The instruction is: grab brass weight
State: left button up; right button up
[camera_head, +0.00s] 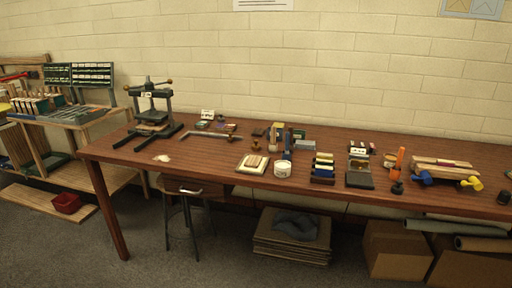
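I cannot clearly pick out a brass weight in the head view; the objects on the long brown wooden table (205,165) are small at this distance. A small yellow-brown item (230,128) lies among little things near the back edge, left of the middle. Another small brownish item (256,145) sits nearer the middle. I cannot tell whether either is brass. Neither of my grippers is in view.
A dark press (152,112) stands at the table's left. A stool (183,191) and stacked boards (290,250) are below.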

aim_at(255, 146)
jog(key=z, duration=0.55)
jog(key=i+j+z, duration=0.45)
jog(key=j+z, duration=0.15)
jog(key=i+j+z, duration=0.15)
jog(key=j+z, duration=0.15)
jog(key=j, duration=0.2)
